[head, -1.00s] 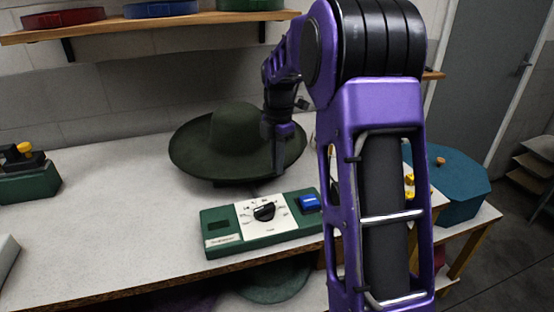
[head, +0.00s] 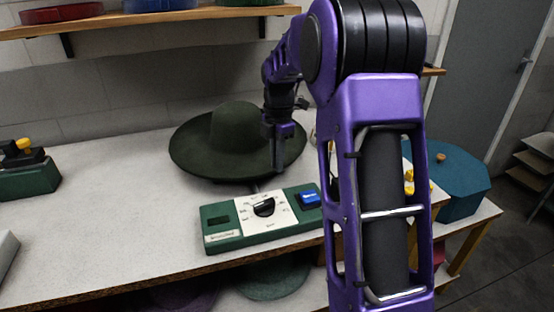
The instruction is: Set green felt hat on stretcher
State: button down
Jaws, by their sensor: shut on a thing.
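The dark green felt hat (head: 225,140), with a round crown and wide brim, sits upright at the back of the workbench. My gripper (head: 278,165) points down at the hat's right front side and is shut on the brim. The stretcher is hidden or cannot be told apart beneath the hat; a green control box (head: 262,219) with a black dial and a blue button stands just in front of it.
A green device with a yellow knob (head: 27,172) stands at the far left. A wall shelf (head: 150,24) with coloured bands hangs above. A teal octagonal box (head: 455,185) is at the right.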

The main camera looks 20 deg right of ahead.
jog(key=shift+f, duration=0.25)
jog(key=c, duration=0.8)
grip_release()
jog(key=shift+c, duration=0.2)
